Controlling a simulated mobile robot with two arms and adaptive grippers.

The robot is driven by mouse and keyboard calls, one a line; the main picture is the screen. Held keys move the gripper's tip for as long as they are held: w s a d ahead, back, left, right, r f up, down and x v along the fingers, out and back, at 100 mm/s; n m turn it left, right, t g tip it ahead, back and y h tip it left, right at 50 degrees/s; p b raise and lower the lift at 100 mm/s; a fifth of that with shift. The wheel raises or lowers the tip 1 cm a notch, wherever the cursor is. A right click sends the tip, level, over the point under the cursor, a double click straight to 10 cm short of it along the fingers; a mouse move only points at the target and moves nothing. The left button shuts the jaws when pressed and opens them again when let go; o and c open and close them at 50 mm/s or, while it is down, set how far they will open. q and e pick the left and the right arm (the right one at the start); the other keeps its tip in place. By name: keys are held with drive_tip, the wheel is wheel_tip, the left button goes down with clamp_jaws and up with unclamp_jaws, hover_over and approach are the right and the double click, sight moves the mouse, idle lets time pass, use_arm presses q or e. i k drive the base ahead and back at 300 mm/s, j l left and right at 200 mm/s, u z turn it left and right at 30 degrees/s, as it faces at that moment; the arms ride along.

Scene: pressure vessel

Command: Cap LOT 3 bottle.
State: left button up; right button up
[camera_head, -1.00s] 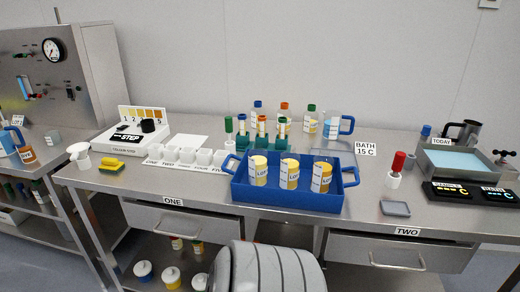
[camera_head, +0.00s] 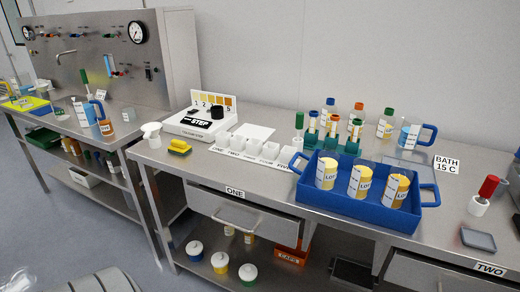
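Three yellow bottles with white LOT labels stand upright in a blue tray (camera_head: 345,207) on the bench. They are a left bottle (camera_head: 326,173), a middle bottle (camera_head: 359,181) and a right bottle (camera_head: 396,190). Their clear upper parts are hard to make out, and I see no coloured caps on them. The label numbers are too small to read, so I cannot tell which is LOT 3. Neither of my grippers shows in the view.
Capped bottles (camera_head: 385,124) and green tube holders stand behind the tray. A row of white cups (camera_head: 250,148), a yellow sponge (camera_head: 179,147) and the STEP device (camera_head: 200,122) are to its left. A red-handled tool (camera_head: 484,194) and a grey dish (camera_head: 478,239) are right. Lidded jars (camera_head: 220,262) sit below.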

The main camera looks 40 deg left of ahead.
sight(327, 161)
drive_tip(key=u, duration=1.15)
